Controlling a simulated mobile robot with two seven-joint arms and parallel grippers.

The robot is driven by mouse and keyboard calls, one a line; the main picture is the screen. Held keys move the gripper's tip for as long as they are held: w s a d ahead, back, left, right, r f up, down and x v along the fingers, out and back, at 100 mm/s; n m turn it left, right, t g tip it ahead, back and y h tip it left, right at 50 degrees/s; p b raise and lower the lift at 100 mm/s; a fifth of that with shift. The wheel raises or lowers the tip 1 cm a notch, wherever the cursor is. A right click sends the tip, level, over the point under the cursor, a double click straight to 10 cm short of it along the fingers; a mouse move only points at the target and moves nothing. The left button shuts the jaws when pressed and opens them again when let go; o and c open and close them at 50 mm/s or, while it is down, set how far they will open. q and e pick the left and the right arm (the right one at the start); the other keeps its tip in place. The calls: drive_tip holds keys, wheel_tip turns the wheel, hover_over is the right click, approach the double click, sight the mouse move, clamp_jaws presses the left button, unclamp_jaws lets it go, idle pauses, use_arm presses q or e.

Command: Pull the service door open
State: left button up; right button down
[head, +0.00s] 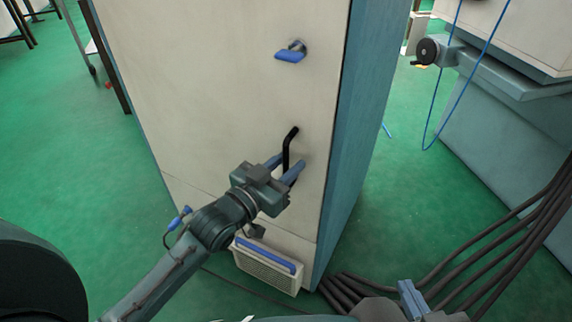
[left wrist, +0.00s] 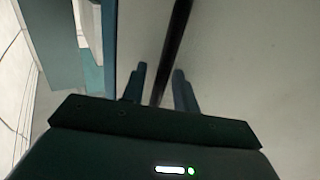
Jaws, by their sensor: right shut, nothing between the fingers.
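The service door (head: 225,90) is the cream front of a tall cabinet. It looks flush with the cabinet, with a dark line along its right edge. A black bar handle (head: 287,150) stands upright on its lower right part. A blue turn latch (head: 290,55) sits above it, lying roughly level. My left gripper (head: 284,166) is open at the handle's lower part. In the left wrist view, the black handle (left wrist: 176,45) runs between the two fingers of the left gripper (left wrist: 159,76), with gaps beside it. My right gripper (head: 411,295) is shut and empty at the bottom.
A vent box (head: 268,270) with a blue edge sticks out low on the cabinet. Thick dark cables (head: 500,235) cross the floor at the right. A grey-blue machine (head: 510,120) stands at the right. Green floor (head: 60,140) is clear at the left.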

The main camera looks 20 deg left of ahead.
use_arm(q)
drive_tip(key=shift+c, duration=0.3)
clamp_jaws()
drive_tip(key=shift+s, duration=0.15)
